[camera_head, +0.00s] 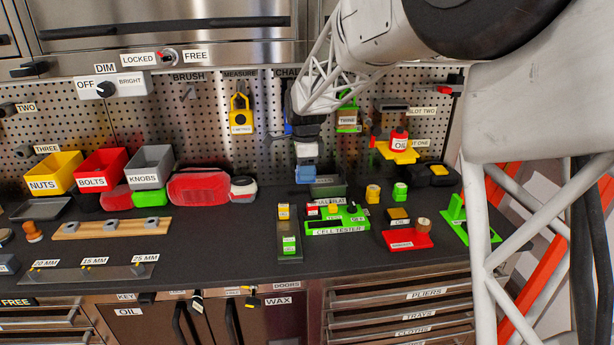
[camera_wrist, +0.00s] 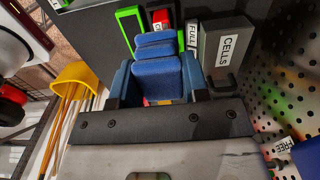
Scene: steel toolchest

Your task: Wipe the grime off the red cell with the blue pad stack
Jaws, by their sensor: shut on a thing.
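My gripper (camera_head: 306,157) is shut on the blue pad stack (camera_head: 306,174), holding it above the back of the bench. In the wrist view the pad stack (camera_wrist: 160,68) sits between the two fingers, its layers facing the camera. A small red cell (camera_head: 312,209) appears at the left of the green cell tester (camera_head: 350,227), in front of and below the pad. Grime on it is too small to make out. In the wrist view the green tester (camera_wrist: 127,20) shows just beyond the pad, which hides part of what lies behind it.
A grey cells bin (camera_wrist: 222,52) stands close beside the pad. Yellow (camera_head: 373,193) and green (camera_head: 400,191) small items stand right of the tester. A red tray (camera_head: 408,241) lies further right. The pegboard (camera_head: 270,150) is close behind my gripper.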

